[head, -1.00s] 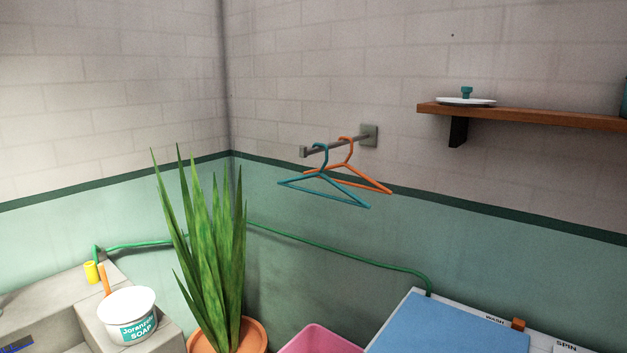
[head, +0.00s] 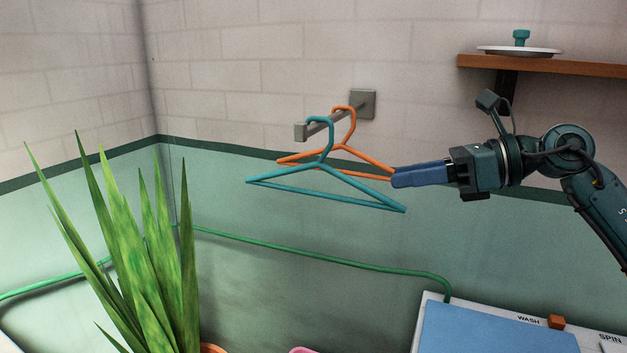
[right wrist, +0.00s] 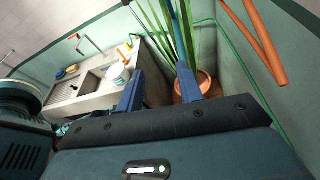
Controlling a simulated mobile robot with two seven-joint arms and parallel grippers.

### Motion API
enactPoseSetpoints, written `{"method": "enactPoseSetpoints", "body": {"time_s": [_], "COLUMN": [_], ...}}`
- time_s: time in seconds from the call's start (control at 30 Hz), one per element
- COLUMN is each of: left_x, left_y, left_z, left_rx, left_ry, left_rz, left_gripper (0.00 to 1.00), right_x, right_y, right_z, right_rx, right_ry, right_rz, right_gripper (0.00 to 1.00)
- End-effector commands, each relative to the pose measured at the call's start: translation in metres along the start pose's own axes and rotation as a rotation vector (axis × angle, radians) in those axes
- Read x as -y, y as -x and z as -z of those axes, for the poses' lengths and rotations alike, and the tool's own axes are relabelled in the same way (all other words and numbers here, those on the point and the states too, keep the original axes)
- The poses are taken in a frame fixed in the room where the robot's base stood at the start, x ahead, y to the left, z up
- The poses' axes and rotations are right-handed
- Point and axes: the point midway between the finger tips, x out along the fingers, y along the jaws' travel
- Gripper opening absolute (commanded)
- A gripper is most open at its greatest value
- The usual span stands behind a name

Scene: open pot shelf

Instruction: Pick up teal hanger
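The teal hanger (head: 325,163) hangs by its hook from the front part of a grey wall rod (head: 325,126). The orange hanger (head: 343,148) hangs just behind it and also shows at the top right of the right wrist view (right wrist: 258,42). My right gripper (head: 394,178) comes in from the right, its blue fingers apart and empty in the right wrist view (right wrist: 160,70). In the head view its fingertips overlap the orange hanger's right end, just above the teal hanger's right corner; contact cannot be told. My left gripper is not in view.
A wooden shelf (head: 590,68) with a white plate (head: 520,50) is above right. A tall potted plant (head: 140,260) stands at lower left. A washing machine (head: 500,330) is at lower right. Space left of the hangers looks free.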

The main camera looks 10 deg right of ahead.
Motion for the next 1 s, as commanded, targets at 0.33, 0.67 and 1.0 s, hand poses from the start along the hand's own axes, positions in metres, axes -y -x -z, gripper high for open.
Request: {"method": "enactPoseSetpoints", "body": {"time_s": [0.33, 0.67, 1.0], "left_x": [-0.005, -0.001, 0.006], "left_y": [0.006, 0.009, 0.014], "left_z": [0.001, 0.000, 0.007], "left_rx": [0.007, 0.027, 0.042], "left_ry": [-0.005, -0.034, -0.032], "left_rz": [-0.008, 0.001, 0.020], "left_gripper": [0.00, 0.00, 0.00], "right_x": [0.014, 0.021, 0.027], "right_y": [0.008, -0.042, -0.080], "right_z": [-0.012, -0.006, -0.002], "right_rx": [-0.104, -0.101, -0.100], "right_ry": [0.136, 0.133, 0.131], "right_rz": [0.118, 0.118, 0.116], "right_gripper": [0.36, 0.36, 0.36]}}
